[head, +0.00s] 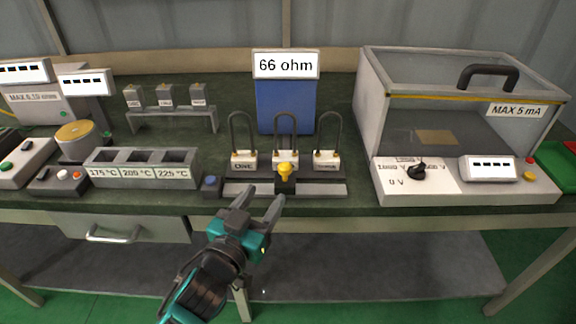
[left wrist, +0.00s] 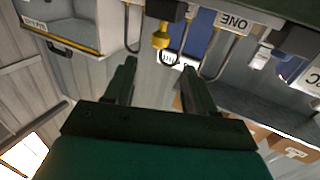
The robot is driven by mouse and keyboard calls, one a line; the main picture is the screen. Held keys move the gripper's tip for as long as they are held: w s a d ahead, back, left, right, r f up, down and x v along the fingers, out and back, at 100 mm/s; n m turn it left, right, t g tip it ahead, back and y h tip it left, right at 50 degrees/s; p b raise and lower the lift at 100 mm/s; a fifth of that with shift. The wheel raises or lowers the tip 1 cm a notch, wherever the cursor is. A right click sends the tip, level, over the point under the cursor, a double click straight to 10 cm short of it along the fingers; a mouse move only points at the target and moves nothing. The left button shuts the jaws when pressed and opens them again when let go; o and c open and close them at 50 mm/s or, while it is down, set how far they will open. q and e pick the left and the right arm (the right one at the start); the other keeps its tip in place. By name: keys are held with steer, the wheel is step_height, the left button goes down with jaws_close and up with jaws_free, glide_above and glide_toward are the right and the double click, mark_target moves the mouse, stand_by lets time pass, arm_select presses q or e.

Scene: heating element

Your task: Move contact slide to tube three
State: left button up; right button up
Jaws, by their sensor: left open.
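The contact slide, a black block with a yellow knob (head: 285,170), sits on a metal rail (head: 322,189) in front of the middle heating tube (head: 286,130). Tube one (head: 243,158), labelled ONE, stands to its left. Tube three (head: 327,158), labelled THREE, stands to its right. My left gripper (head: 258,203) is open and empty, in front of the rail and a little left of the knob, apart from it. In the left wrist view the yellow knob (left wrist: 160,38) shows beyond the open fingers (left wrist: 160,80), near the upside-down ONE label. My right gripper is not in view.
A blue box (head: 286,106) with a 66 ohm sign stands behind the tubes. A glass-topped case (head: 440,130) with a dial stands at the right. A block with temperature slots (head: 143,170) and a small blue button (head: 210,184) are at the left. The space before the bench is clear.

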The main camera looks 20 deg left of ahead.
mark_target(282, 171)
arm_select(q)
steer(key=w, duration=0.3)
steer(key=w+d, duration=0.1)
steer(key=w, duration=0.6)
steer(key=shift+w+d, duration=0.15)
steer(key=shift+w, duration=0.25)
steer(key=shift+c, duration=0.2)
jaws_close()
